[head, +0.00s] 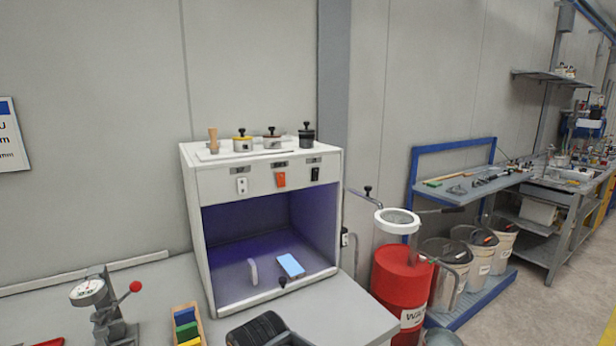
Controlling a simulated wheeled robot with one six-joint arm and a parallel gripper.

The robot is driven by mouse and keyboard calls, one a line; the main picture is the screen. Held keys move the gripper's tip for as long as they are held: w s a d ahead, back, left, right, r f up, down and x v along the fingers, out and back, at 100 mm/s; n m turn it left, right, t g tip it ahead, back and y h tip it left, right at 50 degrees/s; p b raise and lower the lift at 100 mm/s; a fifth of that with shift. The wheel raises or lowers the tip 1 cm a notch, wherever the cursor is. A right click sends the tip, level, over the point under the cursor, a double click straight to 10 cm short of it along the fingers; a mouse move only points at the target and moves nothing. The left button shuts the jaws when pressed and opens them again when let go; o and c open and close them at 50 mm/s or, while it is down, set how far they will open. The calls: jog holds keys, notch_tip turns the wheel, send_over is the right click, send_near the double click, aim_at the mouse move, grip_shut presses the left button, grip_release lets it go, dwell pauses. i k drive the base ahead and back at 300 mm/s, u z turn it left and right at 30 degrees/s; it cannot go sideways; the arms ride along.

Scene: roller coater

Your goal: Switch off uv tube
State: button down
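A white light cabinet (191,230) stands on the bench with its front open. Three switches sit in a row on that panel: a white one (241,186) at left, an orange one (281,180) in the middle and a black one (315,174) at right. Small labels above them are too small to read. A light blue plate (290,265) and a small pale upright piece (252,271) are on the cabinet floor. I cannot make out my gripper in this view.
Several lidded pots and a wooden piece (213,140) stand on the cabinet top. A dial gauge stand with a red knob (135,287) and a wooden box of coloured blocks (187,325) are on the bench. A red drum (400,285) stands right of the bench.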

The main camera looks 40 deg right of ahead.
aim_at(314, 171)
jog(key=k, duration=1)
jog(key=z, duration=0.5)
jog(key=i, duration=1)
